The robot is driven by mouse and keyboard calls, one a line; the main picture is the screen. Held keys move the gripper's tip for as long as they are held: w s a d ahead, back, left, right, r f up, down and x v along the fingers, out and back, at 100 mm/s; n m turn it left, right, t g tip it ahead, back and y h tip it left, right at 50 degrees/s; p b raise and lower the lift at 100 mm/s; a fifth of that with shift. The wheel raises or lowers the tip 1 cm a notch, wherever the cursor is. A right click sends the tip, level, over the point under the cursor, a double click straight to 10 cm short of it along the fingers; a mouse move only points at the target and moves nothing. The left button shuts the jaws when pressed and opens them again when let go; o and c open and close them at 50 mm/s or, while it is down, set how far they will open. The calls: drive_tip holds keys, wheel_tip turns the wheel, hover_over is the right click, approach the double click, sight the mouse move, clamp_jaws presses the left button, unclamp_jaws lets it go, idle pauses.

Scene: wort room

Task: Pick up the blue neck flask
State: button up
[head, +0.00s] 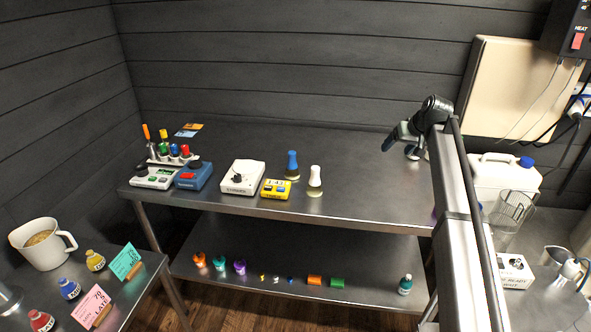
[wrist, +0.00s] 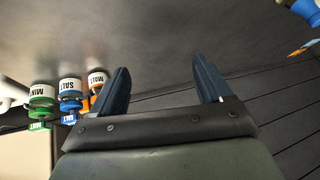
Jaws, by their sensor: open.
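The blue neck flask (head: 292,165) stands upright on the steel table, left of and behind the white neck flask (head: 315,181). Its neck is bright blue above a darker body. My gripper (head: 389,144) hangs over the right part of the table, well to the right of both flasks and apart from them. In the wrist view my gripper (wrist: 162,84) has its two dark blue fingers spread, with nothing between them. A blue object (wrist: 304,9) is cut off at the top right of the wrist view; I cannot tell what it is.
A white box (head: 241,177) and a yellow timer (head: 276,189) stand left of the flasks. A tube rack (head: 172,160) is farther left. The table between flasks and gripper is clear. Labelled bottles, one blue (wrist: 70,96), show at left in the wrist view.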

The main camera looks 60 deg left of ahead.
drive_tip(key=s+a+r+n+g, duration=0.1)
drive_tip(key=s+a+n, duration=0.2)
drive_tip(key=s+a, duration=0.8)
drive_tip(key=n+h, duration=0.2)
drive_tip(key=n, duration=0.1)
approach(295, 153)
drive_tip(key=f, duration=0.1)
drive_tip(key=x, duration=0.8)
drive_tip(key=shift+a+f, duration=0.15)
drive_tip(key=shift+f, duration=0.05)
drive_tip(key=shift+s+x, duration=0.2)
drive_tip(key=shift+x, duration=1.05)
drive_tip(key=shift+s+x, duration=0.2)
drive_tip(key=shift+x, duration=1.1)
drive_tip(key=shift+a, duration=0.1)
drive_tip(key=shift+c, duration=0.4)
drive_tip(key=c, duration=1.2)
drive_tip(key=shift+o, duration=0.2)
drive_tip(key=shift+r, duration=0.1)
